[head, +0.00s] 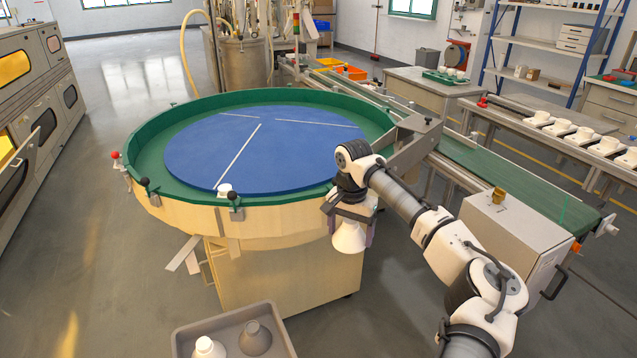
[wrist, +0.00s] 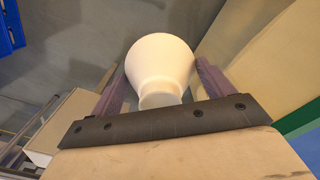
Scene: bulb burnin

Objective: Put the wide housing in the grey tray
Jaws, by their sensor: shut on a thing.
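My gripper (head: 350,228) is shut on a white, flared housing, the wide housing (head: 348,240), and holds it in the air at the front right of the round table. In the wrist view the wide housing (wrist: 160,62) sits between the two fingers of my gripper (wrist: 153,84), its broad end pointing away from the palm. The grey tray (head: 186,336) is at the bottom of the head view, lower left of my gripper, partly cut off by the frame edge. It holds a white piece (head: 207,347) and a grey flared piece (head: 255,337).
The round table (head: 190,162) with a blue top and green rim stands left of my gripper. A green conveyor (head: 500,172) and a metal box (head: 515,235) are to the right. Open floor (head: 110,290) lies left of the tray.

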